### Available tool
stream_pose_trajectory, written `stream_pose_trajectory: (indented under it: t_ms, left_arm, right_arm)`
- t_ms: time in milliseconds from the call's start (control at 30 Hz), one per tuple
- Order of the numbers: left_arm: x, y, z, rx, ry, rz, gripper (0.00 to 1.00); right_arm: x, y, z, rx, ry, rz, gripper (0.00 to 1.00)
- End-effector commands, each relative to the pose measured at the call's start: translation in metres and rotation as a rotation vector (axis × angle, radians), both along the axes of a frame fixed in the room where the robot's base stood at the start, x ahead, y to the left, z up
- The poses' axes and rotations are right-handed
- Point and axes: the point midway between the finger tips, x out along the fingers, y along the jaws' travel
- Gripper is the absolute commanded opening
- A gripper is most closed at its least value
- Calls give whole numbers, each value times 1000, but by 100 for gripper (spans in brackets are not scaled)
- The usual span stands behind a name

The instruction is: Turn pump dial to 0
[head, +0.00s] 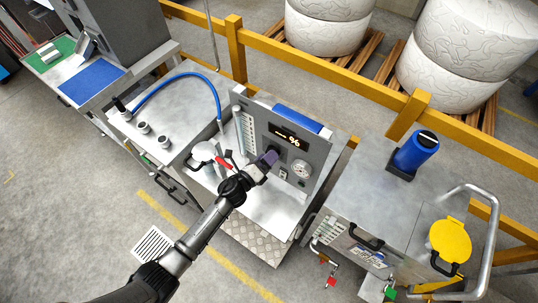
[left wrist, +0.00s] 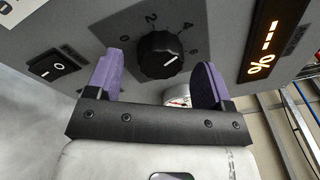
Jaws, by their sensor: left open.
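The pump dial (left wrist: 160,55) is a round black knob with a white pointer line, on a grey panel (head: 255,125). In the left wrist view its scale shows 0, 2 and 4 around the top. The pointer line lies on the right part of the knob's face, on the side away from the 0. My left gripper (left wrist: 155,80) is open, with one purple finger on either side of the dial and the knob a little beyond them; contact is not evident. In the head view the left gripper (head: 266,165) covers the dial. My right gripper is not in view.
A lit display (head: 283,134) reads % with dashes. A rocker switch (left wrist: 58,66) sits left of the dial, and a round gauge (head: 302,169) is right of the gripper. A red-handled part (head: 224,161) stands left of the panel. A yellow rail (head: 330,70) runs behind.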

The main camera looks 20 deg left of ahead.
Motion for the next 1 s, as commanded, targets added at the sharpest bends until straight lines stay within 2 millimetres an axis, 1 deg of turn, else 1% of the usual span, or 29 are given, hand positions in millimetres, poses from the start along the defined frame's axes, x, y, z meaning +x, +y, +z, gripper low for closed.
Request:
stream_pose_trajectory:
  t_ms: [33, 200, 533, 1000]
  left_arm:
    - [4, -1, 0, 0, 0, 0, 75]
    - [11, -4, 0, 0, -1, -1, 75]
    - [12, -4, 0, 0, -1, -1, 74]
    - [12, -4, 0, 0, 0, -1, 29]
  right_arm:
    - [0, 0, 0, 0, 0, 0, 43]
    - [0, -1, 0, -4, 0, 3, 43]
    - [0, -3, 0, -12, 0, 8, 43]
    - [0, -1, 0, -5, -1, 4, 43]
